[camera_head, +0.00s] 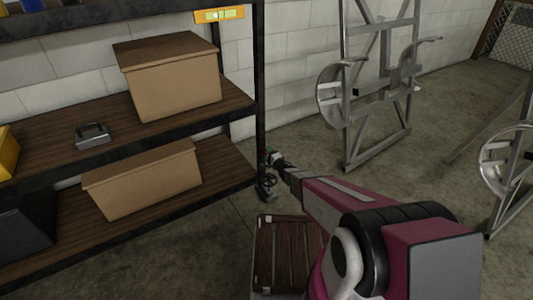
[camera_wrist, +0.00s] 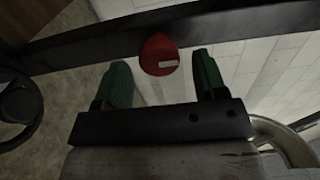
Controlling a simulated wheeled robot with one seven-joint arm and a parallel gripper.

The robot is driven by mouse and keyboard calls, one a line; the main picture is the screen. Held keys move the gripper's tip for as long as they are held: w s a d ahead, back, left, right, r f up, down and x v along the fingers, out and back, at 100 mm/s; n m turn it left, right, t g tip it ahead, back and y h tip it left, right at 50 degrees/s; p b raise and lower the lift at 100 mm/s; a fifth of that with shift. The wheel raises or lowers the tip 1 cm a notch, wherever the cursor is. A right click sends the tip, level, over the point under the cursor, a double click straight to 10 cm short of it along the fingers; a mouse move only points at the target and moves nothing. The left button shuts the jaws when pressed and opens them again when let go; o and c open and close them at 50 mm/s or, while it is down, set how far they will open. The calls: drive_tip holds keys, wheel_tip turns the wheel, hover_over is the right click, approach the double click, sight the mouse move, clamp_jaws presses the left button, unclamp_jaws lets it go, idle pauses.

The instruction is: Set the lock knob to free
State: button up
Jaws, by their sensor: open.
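The lock knob (camera_wrist: 158,55) is a small red round knob with a pale bar-shaped mark, in the upper middle of the wrist view against a dark beam. My gripper (camera_wrist: 165,76) has two green-padded fingers spread apart. The knob shows between and slightly beyond the fingertips, with a gap on both sides; I see no contact. In the head view my gripper (camera_head: 273,158) is by the foot of the shelf's dark post. The knob is too small or hidden to make out there.
A black handwheel (camera_wrist: 20,104) is at the left of the wrist view and below my gripper in the head view (camera_head: 268,181). A shelf (camera_head: 238,180) with cardboard boxes (camera_head: 175,85) stands left. Metal wheeled frames (camera_head: 375,95) stand right. A slatted wooden item (camera_head: 285,250) is below my arm.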

drive_tip(key=v, duration=0.8)
drive_tip(key=shift+w+d, duration=0.1)
drive_tip(key=s+d+r+n+g+h, duration=0.3)
drive_tip(key=d+r+g+h, duration=0.1)
drive_tip(key=d+r+h, duration=0.75)
drive_tip(key=s+d+r+n+g, duration=0.1)
drive_tip(key=s+r+n+g, duration=0.1)
drive_tip(key=s, duration=0.5)
drive_tip(key=s+d+r+n+g+y, duration=0.1)
drive_tip(key=s+d+r+n+g, duration=0.1)
drive_tip(key=s, duration=0.5)
drive_tip(key=s+d+r+n+g, duration=0.2)
drive_tip(key=s+r+n+g, duration=0.2)
drive_tip(key=s+r+g, duration=0.1)
drive_tip(key=s+g, duration=0.1)
drive_tip(key=s, duration=0.1)
drive_tip(key=shift+s+d+r+g, duration=0.25)
drive_tip(key=shift+s+r+g, duration=0.05)
drive_tip(key=shift+s, duration=0.1)
drive_tip(key=shift+s+r+y, duration=0.15)
drive_tip(key=shift+s+y, duration=0.1)
drive_tip(key=shift+c, duration=0.3)
